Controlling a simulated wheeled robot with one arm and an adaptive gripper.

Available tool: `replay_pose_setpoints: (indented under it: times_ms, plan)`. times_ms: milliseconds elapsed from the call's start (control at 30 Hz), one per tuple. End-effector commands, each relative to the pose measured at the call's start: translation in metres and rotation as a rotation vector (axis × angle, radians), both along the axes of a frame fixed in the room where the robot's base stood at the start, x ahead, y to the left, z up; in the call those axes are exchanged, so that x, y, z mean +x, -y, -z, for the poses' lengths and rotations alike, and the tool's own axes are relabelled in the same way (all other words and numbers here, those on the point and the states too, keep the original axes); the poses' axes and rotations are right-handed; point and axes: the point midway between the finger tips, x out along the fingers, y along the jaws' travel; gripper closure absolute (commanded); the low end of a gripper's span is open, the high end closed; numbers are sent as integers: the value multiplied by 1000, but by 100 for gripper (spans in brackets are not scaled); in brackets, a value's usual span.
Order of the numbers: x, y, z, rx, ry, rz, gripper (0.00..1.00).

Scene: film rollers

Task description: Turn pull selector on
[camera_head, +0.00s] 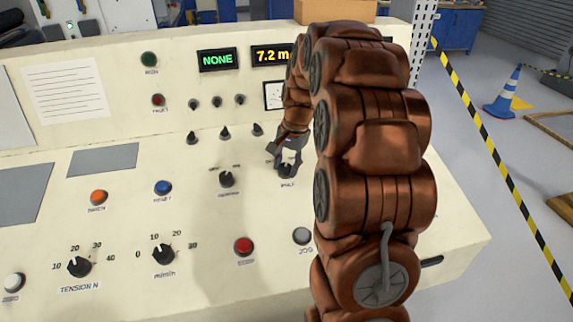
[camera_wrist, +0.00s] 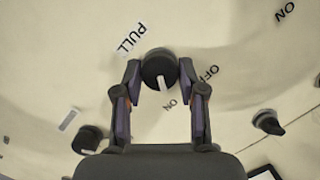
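The pull selector (camera_wrist: 159,72) is a round black knob with a white pointer, beside the PULL label (camera_wrist: 131,38). In the wrist view its pointer is turned toward the ON mark (camera_wrist: 172,103), with the OFF mark (camera_wrist: 208,75) to the right. My gripper (camera_wrist: 160,66) has one fingertip on each side of the knob, close against it, and looks shut on it. In the head view, my gripper (camera_head: 286,162) comes down over the selector (camera_head: 287,172) on the sloped cream panel, partly hiding it.
Another selector knob (camera_head: 227,179) sits just left of my gripper. Small toggles (camera_head: 225,132) stand behind it. A red button (camera_head: 244,246) and a grey JOG button (camera_head: 302,235) are nearer the front. Displays read NONE (camera_head: 217,60) and 7.2 m (camera_head: 271,55).

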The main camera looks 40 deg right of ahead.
Motion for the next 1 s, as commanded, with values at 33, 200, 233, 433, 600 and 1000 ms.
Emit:
replay_pose_setpoints:
  times_ms: [33,200,233,433,600,1000]
  plan:
    - [0,0,0,0,0,0,52]
    - [0,0,0,-1,1,-1,36]
    - [0,0,0,-1,1,-1,36]
    - [0,0,0,-1,1,-1,36]
    - [0,2,-7,-3,4,0,36]
    - [-8,10,-76,-5,7,0,36]
